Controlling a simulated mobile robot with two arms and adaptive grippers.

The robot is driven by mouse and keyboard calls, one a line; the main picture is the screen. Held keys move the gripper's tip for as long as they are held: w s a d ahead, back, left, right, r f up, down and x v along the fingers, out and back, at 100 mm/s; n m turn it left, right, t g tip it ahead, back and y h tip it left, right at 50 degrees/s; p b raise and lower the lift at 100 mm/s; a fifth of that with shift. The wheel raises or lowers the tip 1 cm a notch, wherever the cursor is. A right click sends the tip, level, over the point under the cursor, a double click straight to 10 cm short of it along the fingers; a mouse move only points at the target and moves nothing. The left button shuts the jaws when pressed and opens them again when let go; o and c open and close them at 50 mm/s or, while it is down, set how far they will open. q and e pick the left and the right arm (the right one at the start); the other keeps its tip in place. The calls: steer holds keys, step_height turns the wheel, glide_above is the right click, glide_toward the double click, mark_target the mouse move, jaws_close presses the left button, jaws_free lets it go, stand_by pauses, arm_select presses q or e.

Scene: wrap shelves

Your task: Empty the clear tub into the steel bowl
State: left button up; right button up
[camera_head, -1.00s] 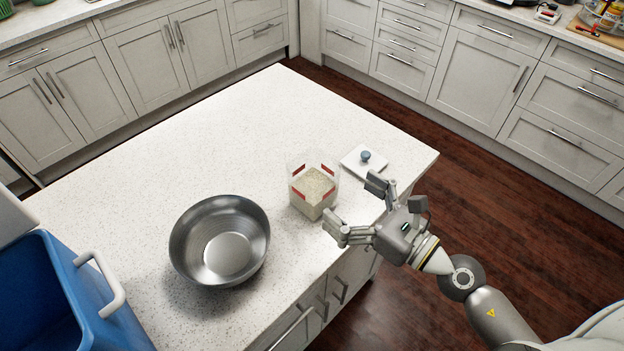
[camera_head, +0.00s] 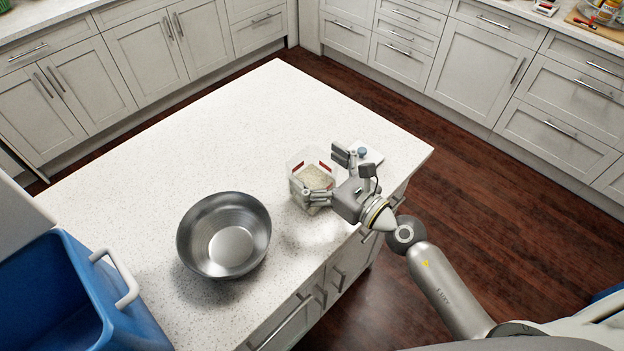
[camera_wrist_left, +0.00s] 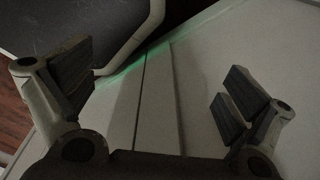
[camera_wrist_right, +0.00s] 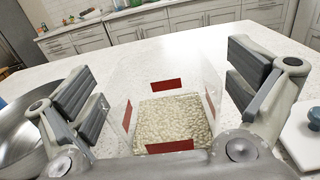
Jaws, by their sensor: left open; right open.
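The clear tub (camera_head: 298,170) stands upright on the white island, with pale grains inside and red patches on its walls. It also shows in the right wrist view (camera_wrist_right: 172,72), between my right fingers. The steel bowl (camera_head: 222,236) stands empty to the left of the tub; part of it shows in the right wrist view (camera_wrist_right: 22,135). My right gripper (camera_head: 328,178) is open, its fingers on either side of the tub, with no clear contact. My left gripper (camera_wrist_left: 160,88) is open and empty; it shows only in the left wrist view.
A white lid with a blue knob (camera_head: 363,153) lies behind the right gripper and partly hidden by it. A blue bin (camera_head: 112,318) with a white handle stands at the lower left. The back of the island (camera_head: 250,110) is clear.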

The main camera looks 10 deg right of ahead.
steer(key=shift+w+a, duration=0.35)
steer(key=shift+w, duration=0.15)
steer(key=shift+s, duration=0.1)
steer(key=shift+d, duration=0.1)
steer(key=shift+c, duration=0.9)
steer(key=shift+r, duration=0.1)
steer(key=c, duration=1.9)
steer(key=shift+r, duration=0.1)
